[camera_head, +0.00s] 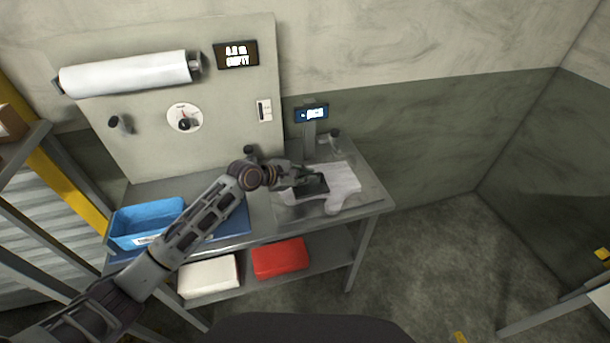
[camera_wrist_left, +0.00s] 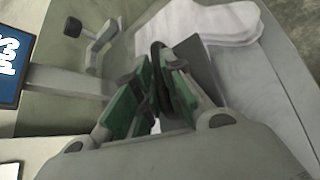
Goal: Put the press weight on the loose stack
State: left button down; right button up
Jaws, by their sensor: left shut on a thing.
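The press weight (camera_head: 312,184) is a dark flat slab over the left part of the loose stack (camera_head: 343,182), a pile of white glove-shaped film on the bench's right half. My left gripper (camera_head: 300,178) reaches in from the left and is shut on the weight. In the left wrist view its green-padded fingers (camera_wrist_left: 155,100) close around a black handle, with the grey slab of the weight (camera_wrist_left: 203,68) behind them. The white stack also shows in the left wrist view (camera_wrist_left: 225,22). I cannot tell whether the slab touches the stack. My right gripper is out of view.
A small display on a post (camera_head: 311,113) stands behind the stack. A blue bin (camera_head: 145,222) sits at the bench's left. White and red (camera_head: 279,258) packs lie on the lower shelf. A back panel (camera_head: 120,160) carries a film roll (camera_head: 125,74) and a dial (camera_head: 185,117).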

pick_arm(q)
jog(key=c, duration=1.5)
grip_release()
jog(key=shift+f, duration=0.1)
jog(key=shift+s+a+r, duration=0.1)
jog(key=shift+s+r, duration=0.05)
jog(key=shift+r, duration=0.2)
jog(key=v, duration=1.1)
jog(key=shift+a+r+b, duration=0.25)
jog(key=shift+r+b, duration=0.05)
jog(key=shift+b, duration=0.15)
jog(key=shift+s, duration=0.15)
